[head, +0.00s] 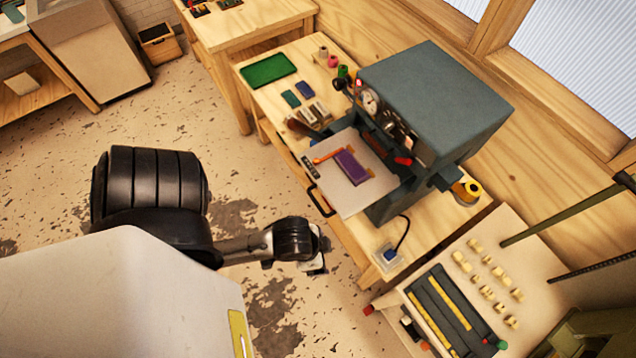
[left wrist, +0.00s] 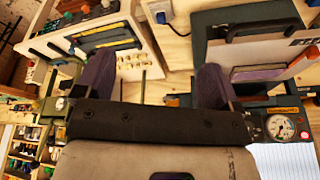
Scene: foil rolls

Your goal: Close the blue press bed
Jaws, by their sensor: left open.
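The blue-grey press (head: 430,95) stands on a wooden bench, with a round gauge on its front. Its bed (head: 378,192) is slid out toward me, a pale plate carrying a purple block (head: 350,166) and an orange strip. A black handle (head: 318,202) is on the bed's front edge; it also shows in the left wrist view (left wrist: 259,20). My left gripper (head: 316,262) is open and empty, in front of the bench and apart from the handle. In the left wrist view its dark fingers (left wrist: 155,85) are spread wide, with the bed to their right. My right gripper is not in view.
A green tray (head: 268,70) and small blocks lie on the bench left of the press. A yellow roll (head: 467,190) is at its right side. A table (head: 470,275) with dark bars and small pale pieces stands at the right. Floor before the bench is clear.

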